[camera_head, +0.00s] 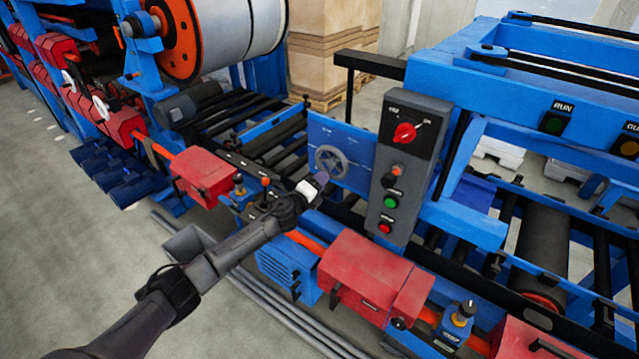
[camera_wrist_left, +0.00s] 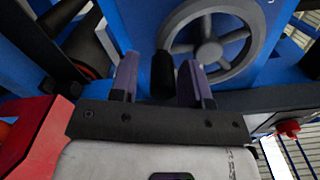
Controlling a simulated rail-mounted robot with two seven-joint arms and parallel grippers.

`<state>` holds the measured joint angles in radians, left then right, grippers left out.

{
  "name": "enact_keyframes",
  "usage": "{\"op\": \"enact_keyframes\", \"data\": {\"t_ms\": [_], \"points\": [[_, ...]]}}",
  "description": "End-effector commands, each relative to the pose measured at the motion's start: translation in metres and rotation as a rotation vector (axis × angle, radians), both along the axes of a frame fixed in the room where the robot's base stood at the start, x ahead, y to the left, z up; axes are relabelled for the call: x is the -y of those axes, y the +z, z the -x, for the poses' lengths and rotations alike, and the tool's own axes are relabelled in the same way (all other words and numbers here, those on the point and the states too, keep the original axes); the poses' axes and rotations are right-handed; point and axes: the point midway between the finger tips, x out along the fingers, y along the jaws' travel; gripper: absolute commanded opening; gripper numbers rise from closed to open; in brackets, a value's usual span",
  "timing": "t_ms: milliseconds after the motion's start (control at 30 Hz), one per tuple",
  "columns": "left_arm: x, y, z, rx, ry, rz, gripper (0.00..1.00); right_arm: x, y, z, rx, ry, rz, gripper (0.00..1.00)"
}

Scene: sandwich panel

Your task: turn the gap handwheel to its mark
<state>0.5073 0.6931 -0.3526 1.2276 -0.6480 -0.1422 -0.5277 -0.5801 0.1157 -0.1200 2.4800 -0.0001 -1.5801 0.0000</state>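The gap handwheel (camera_head: 331,161) is a grey spoked wheel on a blue plate, left of the grey control box. It also shows large in the left wrist view (camera_wrist_left: 208,48). Its black handle peg (camera_wrist_left: 162,76) points toward my left gripper. My left gripper (camera_head: 320,180) is just in front of the wheel's lower edge. In the wrist view its two purple-grey fingers (camera_wrist_left: 160,82) are apart, one on each side of the peg. A gap shows on the left of the peg; the right finger looks very close, and contact cannot be told. The wheel's mark cannot be made out. My right gripper is not in view.
The grey control box (camera_head: 404,165) with a red rotary switch and several buttons stands close right of the wheel. Red covers (camera_head: 372,275) line the machine's front below. Black rollers (camera_head: 250,112) lie behind. Open grey floor (camera_head: 70,250) is at the left.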

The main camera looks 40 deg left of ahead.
Motion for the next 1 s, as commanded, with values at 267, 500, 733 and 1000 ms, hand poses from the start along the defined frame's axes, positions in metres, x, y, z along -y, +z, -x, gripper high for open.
{"op": "enact_keyframes", "data": {"t_ms": [267, 500, 733, 1000], "points": [[0.001, 0.002, 0.000, 0.003, -0.002, 0.001, 0.50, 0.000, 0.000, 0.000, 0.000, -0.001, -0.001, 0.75], [0.002, 0.001, 0.015, 0.001, -0.003, 0.000, 0.50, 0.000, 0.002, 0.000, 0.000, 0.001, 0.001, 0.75], [0.007, 0.000, 0.055, -0.001, -0.004, -0.002, 0.50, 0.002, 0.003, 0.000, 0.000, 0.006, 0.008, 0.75], [0.011, -0.001, 0.100, 0.000, -0.002, 0.000, 0.50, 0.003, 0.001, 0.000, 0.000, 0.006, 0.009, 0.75]]}}
